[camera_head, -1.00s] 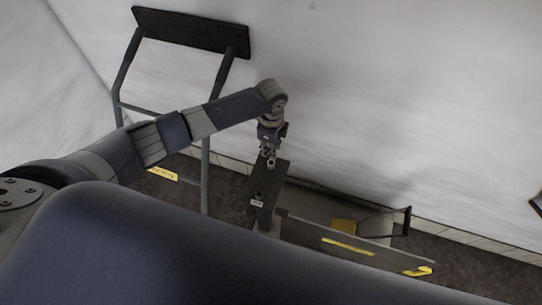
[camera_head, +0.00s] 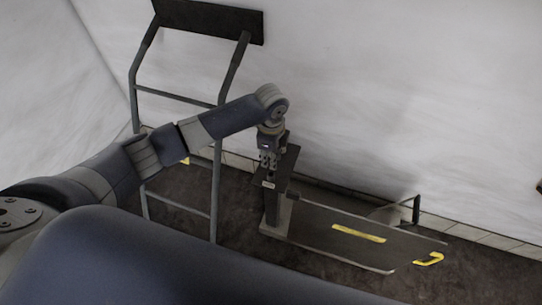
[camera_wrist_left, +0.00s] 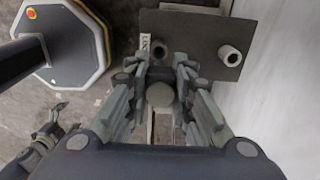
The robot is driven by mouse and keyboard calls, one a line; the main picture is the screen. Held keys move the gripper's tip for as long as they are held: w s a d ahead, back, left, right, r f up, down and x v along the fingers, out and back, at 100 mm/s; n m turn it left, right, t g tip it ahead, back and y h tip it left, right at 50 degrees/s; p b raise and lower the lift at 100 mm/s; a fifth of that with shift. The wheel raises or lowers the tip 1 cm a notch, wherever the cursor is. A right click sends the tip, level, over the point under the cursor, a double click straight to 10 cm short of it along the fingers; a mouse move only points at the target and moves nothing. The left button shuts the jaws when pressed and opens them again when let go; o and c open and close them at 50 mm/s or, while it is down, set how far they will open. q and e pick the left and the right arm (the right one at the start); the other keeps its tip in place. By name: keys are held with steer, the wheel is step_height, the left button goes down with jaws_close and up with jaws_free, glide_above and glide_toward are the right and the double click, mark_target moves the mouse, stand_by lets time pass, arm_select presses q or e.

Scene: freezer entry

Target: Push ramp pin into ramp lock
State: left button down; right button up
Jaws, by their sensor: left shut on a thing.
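My left gripper (camera_head: 267,160) points down over a dark plate (camera_head: 278,175) on top of a short post (camera_head: 275,210). In the left wrist view its fingers (camera_wrist_left: 159,92) are shut on a round grey piece (camera_wrist_left: 159,96), seen end-on, which looks like the ramp pin. The plate (camera_wrist_left: 195,35) also shows there, with a white label and two round stubs, one (camera_wrist_left: 230,55) near its right edge. I cannot tell which part is the ramp lock. The ramp (camera_head: 345,245) extends right from the post. Another gripper, apparently my right one (camera_wrist_left: 48,128), shows at lower left.
A tall metal rail frame (camera_head: 216,170) with a dark panel on top stands left of the post. A pale wall (camera_head: 370,110) runs close behind. Dark floor (camera_head: 180,225) is open near the frame.

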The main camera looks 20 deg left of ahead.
arm_select(q)
steer(key=shift+s+r, duration=0.1)
steer(key=shift+r, duration=0.05)
step_height(320, 180, down, 2)
steer(key=shift+f+b, duration=0.1)
steer(key=shift+b, duration=0.2)
steer(key=shift+f, duration=0.3)
steer(key=shift+f+b, duration=0.35)
steer(key=shift+f, duration=0.35)
arm_select(e)
steer(key=shift+g, duration=0.3)
steer(key=s, duration=0.2)
steer(key=s+f, duration=0.1)
steer(key=s, duration=0.1)
